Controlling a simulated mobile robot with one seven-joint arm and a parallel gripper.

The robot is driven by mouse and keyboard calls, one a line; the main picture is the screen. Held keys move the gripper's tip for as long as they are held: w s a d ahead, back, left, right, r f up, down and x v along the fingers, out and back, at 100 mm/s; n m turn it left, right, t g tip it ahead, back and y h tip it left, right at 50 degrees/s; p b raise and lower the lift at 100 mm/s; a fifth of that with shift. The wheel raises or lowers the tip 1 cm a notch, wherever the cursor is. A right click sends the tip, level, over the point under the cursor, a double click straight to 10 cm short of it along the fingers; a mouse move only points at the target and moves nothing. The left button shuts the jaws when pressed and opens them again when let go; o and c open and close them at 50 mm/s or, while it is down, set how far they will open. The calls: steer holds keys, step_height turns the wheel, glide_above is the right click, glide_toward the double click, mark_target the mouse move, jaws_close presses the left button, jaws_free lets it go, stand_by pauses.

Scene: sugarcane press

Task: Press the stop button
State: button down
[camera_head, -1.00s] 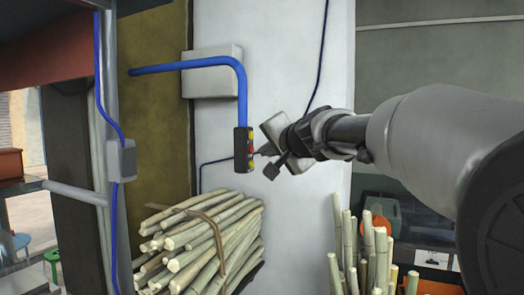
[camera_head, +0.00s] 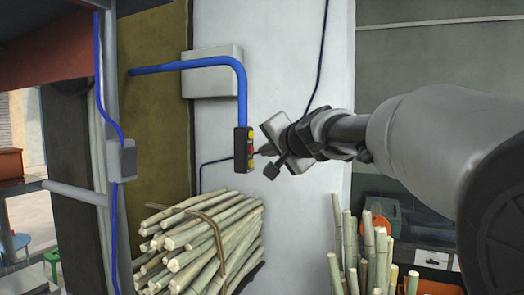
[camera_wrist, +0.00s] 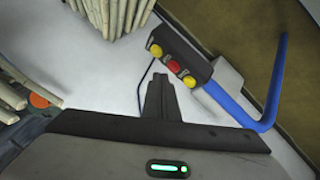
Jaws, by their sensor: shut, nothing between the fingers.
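The control box (camera_head: 243,150) is a dark box hanging from the end of a blue pipe (camera_head: 242,90), with a red button (camera_head: 251,149) between two yellow buttons. In the wrist view the box (camera_wrist: 184,47) shows its red button (camera_wrist: 174,67) between the yellow buttons (camera_wrist: 155,50) and (camera_wrist: 190,81). My gripper (camera_head: 259,152) is shut and empty, its tip just right of the button face at about the red button's height. In the wrist view my gripper (camera_wrist: 160,80) points toward the red button; whether it touches cannot be told.
A tied bundle of cane (camera_head: 205,240) lies below the control box. More cane (camera_head: 365,250) stands upright at the lower right. A grey wall box (camera_head: 212,72) sits behind the pipe. The pale wall strip (camera_head: 300,215) below my gripper is clear.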

steer(key=shift+a, duration=0.1)
stand_by(0.3)
steer(key=shift+w+a, duration=0.2)
steer(key=shift+a, duration=0.1)
steer(key=shift+w+a+p, duration=0.1)
steer(key=shift+a+p, duration=0.25)
steer(key=shift+a, duration=0.1)
stand_by(0.8)
steer(key=shift+d, duration=0.1)
steer(key=shift+s+d+b, duration=0.3)
steer(key=shift+d+b, duration=0.35)
steer(key=shift+d, duration=0.05)
steer(key=shift+s+d+b, duration=0.3)
steer(key=shift+d+b, duration=0.25)
steer(key=shift+d, duration=0.25)
steer(key=shift+s+d+b, duration=0.35)
steer(key=shift+d+b, duration=0.25)
steer(key=shift+d, duration=0.15)
steer(key=shift+s+d+b, duration=0.3)
steer(key=shift+d+b, duration=0.25)
steer(key=shift+d, duration=0.25)
